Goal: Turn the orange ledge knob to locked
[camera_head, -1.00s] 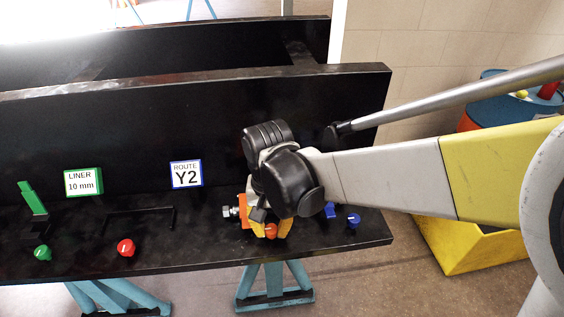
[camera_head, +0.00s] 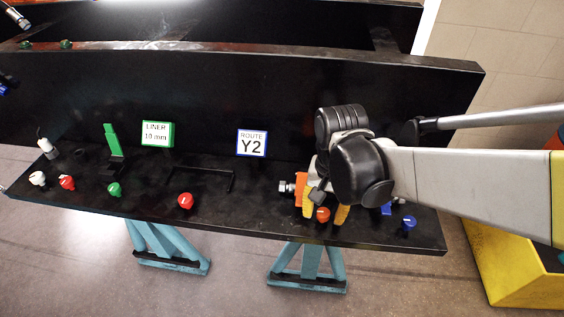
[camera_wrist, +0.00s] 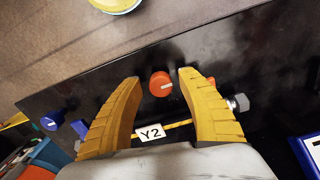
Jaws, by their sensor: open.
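The orange ledge knob (camera_head: 323,215) sits on the black ledge near its right part. It also shows in the wrist view (camera_wrist: 160,85), with a pale pointer line running from its middle towards the right. My gripper (camera_head: 325,213) is open, with one yellow finger on each side of the knob. In the wrist view my fingertips (camera_wrist: 160,77) stand apart with a visible gap on both sides of the knob. I cannot read any locked mark. A small Y2 tag (camera_wrist: 150,134) shows between the fingers.
A blue knob (camera_head: 408,223) stands to the right on the ledge (camera_head: 260,226). A bolt (camera_head: 286,187) and an orange block stand just left of my gripper. A red knob (camera_head: 185,201), a green knob (camera_head: 114,189) and a black bracket are farther left.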

